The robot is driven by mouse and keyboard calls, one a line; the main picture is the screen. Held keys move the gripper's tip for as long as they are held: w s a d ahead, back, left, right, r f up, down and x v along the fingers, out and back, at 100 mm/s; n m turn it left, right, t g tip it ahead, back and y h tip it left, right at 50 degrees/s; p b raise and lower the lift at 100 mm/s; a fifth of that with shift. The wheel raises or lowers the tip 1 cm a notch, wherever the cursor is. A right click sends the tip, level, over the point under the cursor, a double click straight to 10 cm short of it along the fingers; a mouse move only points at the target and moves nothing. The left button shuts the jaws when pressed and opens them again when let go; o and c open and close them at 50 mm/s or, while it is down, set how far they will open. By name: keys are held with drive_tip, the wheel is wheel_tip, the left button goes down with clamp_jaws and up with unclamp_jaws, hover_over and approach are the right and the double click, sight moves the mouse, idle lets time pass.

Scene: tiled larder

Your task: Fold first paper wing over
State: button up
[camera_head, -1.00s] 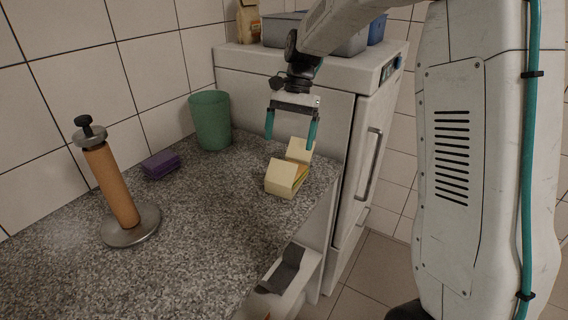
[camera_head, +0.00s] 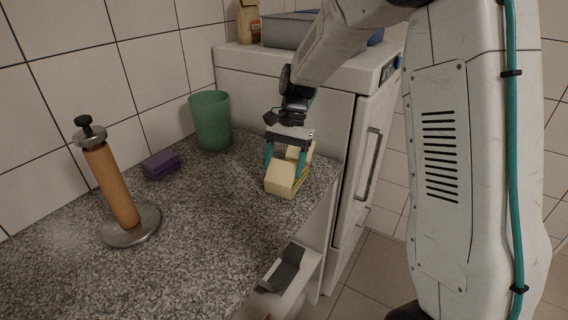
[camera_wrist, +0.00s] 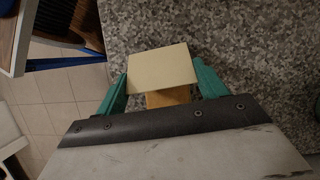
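A small block wrapped in pale yellow paper sits near the right edge of the speckled counter. One pale paper wing (camera_head: 282,179) is raised at the near side, and another pale flap shows behind it. A deeper yellow block (camera_wrist: 168,97) shows partly under the pale panel in the wrist view. My gripper (camera_head: 285,160) is down at the parcel, pointing downward. In the wrist view its teal fingers (camera_wrist: 161,82) stand wide apart, one on each side of the pale panel (camera_wrist: 161,68). Whether they touch its edges is unclear.
A green cup (camera_head: 211,121), a purple sponge (camera_head: 161,164) and a brown roll on a metal stand (camera_head: 112,187) stand on the counter (camera_head: 200,250) to the left. A white appliance (camera_head: 335,110) with a grey tray (camera_head: 285,32) on top stands behind. The counter's middle is clear.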

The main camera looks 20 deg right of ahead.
drive_tip(key=c, duration=0.4)
drive_tip(key=shift+w+d+f+g+y, duration=0.2)
drive_tip(key=shift+d+f+g+y, duration=0.1)
drive_tip(key=shift+g+y, duration=0.25)
drive_tip(key=shift+a, duration=0.1)
drive_tip(key=o, duration=1)
drive_tip(key=v, duration=0.8)
drive_tip(key=shift+s, duration=0.1)
